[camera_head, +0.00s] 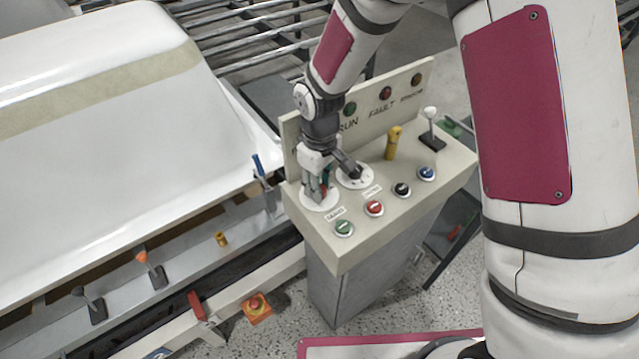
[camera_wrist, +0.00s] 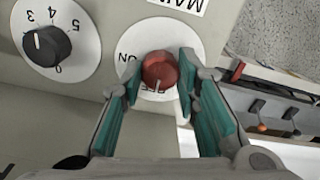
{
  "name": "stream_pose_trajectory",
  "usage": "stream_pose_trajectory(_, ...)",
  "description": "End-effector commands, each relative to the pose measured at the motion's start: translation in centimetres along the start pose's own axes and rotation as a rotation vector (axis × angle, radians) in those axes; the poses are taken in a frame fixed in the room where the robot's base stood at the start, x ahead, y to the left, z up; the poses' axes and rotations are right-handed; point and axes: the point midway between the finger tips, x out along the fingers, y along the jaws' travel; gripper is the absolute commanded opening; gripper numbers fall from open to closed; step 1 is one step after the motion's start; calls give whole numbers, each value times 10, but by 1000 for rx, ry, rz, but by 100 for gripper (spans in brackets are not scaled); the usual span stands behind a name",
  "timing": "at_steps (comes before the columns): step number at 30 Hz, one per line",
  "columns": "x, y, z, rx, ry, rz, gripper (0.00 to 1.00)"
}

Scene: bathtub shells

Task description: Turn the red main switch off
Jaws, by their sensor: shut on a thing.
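The red main switch (camera_wrist: 159,70) is a round knob on a white disc with an ON label at its left in the wrist view. Its pale pointer mark faces the bottom of that view, towards lettering that the knob partly hides. My gripper (camera_wrist: 160,76) has its teal-padded fingers on both sides of the knob, shut on it. In the head view my gripper (camera_head: 321,188) reaches down to the left end of the control panel (camera_head: 322,232). There the fingers mostly hide the red knob.
A black numbered dial (camera_wrist: 47,46) sits beside the switch. The panel also bears green (camera_head: 344,228), red (camera_head: 374,208), black (camera_head: 402,189) and blue (camera_head: 427,173) buttons, a yellow handle (camera_head: 393,143) and a white-knobbed lever (camera_head: 431,127). A white tub shell (camera_head: 120,150) lies left.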

Motion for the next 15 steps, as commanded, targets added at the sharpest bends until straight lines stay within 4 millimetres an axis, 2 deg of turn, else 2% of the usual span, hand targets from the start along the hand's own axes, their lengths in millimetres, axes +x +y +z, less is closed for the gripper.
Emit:
stream_pose_trajectory(5, -1, 0, -1, -1, 3, 1, 1)
stream_pose_trajectory(6, -1, 0, -1, -1, 3, 1, 34)
stream_pose_trajectory(8, -1, 0, -1, 0, 2, 1, 47)
stream_pose_trajectory(15, 0, 0, 0, 0, 1, 0, 49)
